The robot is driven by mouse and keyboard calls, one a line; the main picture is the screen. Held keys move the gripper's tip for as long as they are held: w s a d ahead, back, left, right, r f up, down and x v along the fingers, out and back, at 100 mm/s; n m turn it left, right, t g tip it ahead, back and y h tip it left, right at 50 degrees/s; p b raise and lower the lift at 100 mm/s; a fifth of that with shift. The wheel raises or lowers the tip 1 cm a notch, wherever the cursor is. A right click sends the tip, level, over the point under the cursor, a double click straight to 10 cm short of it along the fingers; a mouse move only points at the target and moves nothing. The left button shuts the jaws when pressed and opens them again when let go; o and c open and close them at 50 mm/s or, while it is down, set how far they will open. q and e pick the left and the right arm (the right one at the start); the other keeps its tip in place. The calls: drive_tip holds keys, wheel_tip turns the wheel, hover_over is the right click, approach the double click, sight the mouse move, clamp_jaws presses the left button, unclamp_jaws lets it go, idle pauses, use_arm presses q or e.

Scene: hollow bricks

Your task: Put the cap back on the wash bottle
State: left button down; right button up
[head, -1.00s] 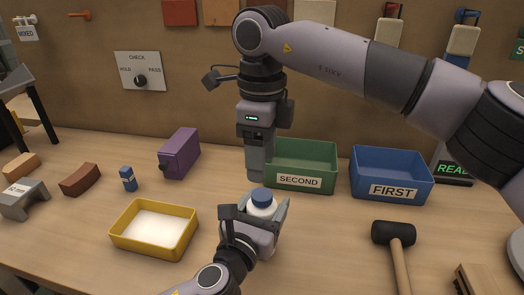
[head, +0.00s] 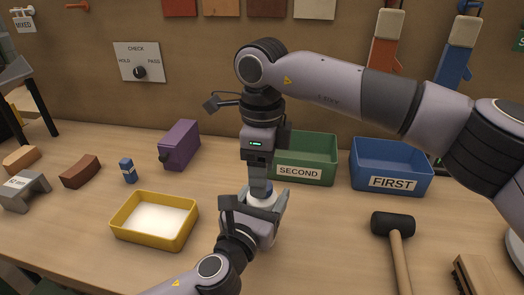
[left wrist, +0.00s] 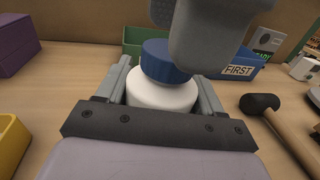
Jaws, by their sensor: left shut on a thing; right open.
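The white wash bottle (left wrist: 160,96) is held between the fingers of my left gripper (head: 258,204), which is shut on it. The bottle looks upright in the left wrist view. The blue cap (left wrist: 164,62) sits on top of the bottle; I cannot tell whether it is screwed down. My right gripper (head: 259,188) is open and points down at the cap, close over it. Its fingers partly cover the cap in the left wrist view, and it hides most of the cap in the head view. I cannot tell whether they touch it.
A yellow tray (head: 119,233) is left of the bottle. Green (head: 318,148) and blue (head: 391,158) bins stand behind and right. A mallet (head: 393,226) lies to the right. A purple box (head: 180,143) and small blue bottle (head: 127,172) stand on the left.

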drive_tip(key=shift+f, duration=1)
drive_tip(key=c, duration=1.1)
drive_tip(key=o, duration=1.3)
drive_tip(key=shift+c, duration=0.2)
drive_tip(key=shift+r, duration=0.1)
